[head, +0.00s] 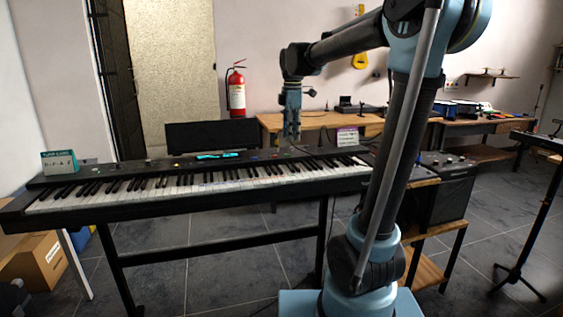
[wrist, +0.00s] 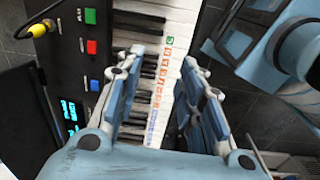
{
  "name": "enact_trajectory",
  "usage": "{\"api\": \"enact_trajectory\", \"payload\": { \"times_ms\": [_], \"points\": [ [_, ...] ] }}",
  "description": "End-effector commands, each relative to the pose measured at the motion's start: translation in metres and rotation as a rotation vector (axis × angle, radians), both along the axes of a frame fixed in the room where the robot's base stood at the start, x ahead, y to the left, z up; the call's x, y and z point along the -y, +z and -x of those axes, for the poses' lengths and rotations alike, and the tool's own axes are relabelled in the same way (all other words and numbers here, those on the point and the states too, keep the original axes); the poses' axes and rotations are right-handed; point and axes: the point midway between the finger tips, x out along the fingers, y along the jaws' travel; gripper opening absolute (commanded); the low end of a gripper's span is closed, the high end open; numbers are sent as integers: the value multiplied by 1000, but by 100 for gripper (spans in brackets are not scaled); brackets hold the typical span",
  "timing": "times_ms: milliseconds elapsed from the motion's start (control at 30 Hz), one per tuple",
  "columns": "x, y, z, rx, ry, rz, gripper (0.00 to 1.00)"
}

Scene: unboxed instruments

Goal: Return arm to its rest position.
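My arm rises from its blue base at the lower right of the head view and reaches left over the keyboard. My gripper (head: 291,130) points down above the far side of the keyboard (head: 200,180), near its control panel. In the wrist view my gripper (wrist: 165,95) has its two fingers apart with nothing between them. Behind the gap lie piano keys with coloured letter stickers (wrist: 165,85). Whether the fingertips touch the keyboard is not clear.
A purple-and-white card (head: 347,137) stands at the keyboard's right end and a teal card (head: 59,161) at its left. A black amplifier (head: 447,185) is right of my arm. A wooden desk (head: 330,120) stands behind. A thin black stand (head: 540,200) is far right.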

Motion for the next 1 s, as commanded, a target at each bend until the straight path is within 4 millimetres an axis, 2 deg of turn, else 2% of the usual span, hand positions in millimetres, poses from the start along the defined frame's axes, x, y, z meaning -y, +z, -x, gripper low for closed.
{"api": "enact_trajectory", "payload": {
  "times_ms": [267,467,767,1000],
  "points": [
    [50,-30,61,28,-364,-21,35],
    [83,-61,109,49,-657,-44,35],
    [121,-120,179,77,-1094,-88,35],
    [142,-178,230,97,-1443,-133,35]
  ]
}}
